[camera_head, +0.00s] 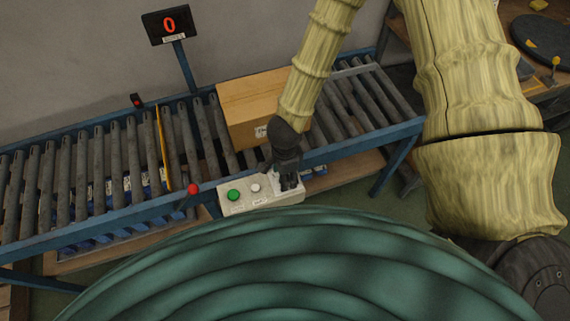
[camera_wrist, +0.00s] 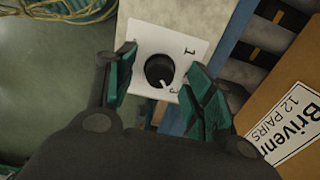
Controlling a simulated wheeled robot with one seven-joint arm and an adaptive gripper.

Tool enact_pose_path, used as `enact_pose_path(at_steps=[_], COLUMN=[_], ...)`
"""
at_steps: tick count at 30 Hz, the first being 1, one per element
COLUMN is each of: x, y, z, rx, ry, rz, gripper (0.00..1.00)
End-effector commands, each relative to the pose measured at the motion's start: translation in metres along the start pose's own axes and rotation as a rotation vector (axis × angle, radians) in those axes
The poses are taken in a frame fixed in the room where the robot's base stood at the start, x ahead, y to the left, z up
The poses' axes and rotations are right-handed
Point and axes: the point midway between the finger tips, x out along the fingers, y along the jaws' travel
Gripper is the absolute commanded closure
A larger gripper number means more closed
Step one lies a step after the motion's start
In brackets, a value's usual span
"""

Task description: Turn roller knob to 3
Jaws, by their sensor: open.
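The black roller knob (camera_wrist: 159,70) sits on a white plate (camera_wrist: 143,33) in the wrist view, with a light pointer line at its lower right. The pointer lies close to a mark that looks like 3; a 1 is printed at the plate's upper right. My gripper (camera_wrist: 160,64) is open, with one green-padded finger on each side of the knob and gaps between them. In the head view my gripper (camera_head: 287,178) is over the right end of the control box (camera_head: 236,208) and hides the knob.
A display (camera_head: 168,25) reads 0 above the roller conveyor (camera_head: 92,160). A cardboard box (camera_head: 250,98) stands on the rollers beside my arm. The control box has a green button (camera_head: 233,195) and a white button (camera_head: 256,188). A red knob (camera_head: 193,189) is at the conveyor's edge.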

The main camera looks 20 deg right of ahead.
Motion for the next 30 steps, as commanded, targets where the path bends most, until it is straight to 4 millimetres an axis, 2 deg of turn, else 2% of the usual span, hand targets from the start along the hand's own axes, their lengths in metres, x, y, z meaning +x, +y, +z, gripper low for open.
enact_pose_path(at_steps=[24,30], x=[-0.089,-0.105], y=[-0.001,0.0], z=[-0.001,-0.001], rx=[0.0,-0.001], ry=[0.001,0.001], rz=[-0.003,0.0], gripper=[0.47,0.47])
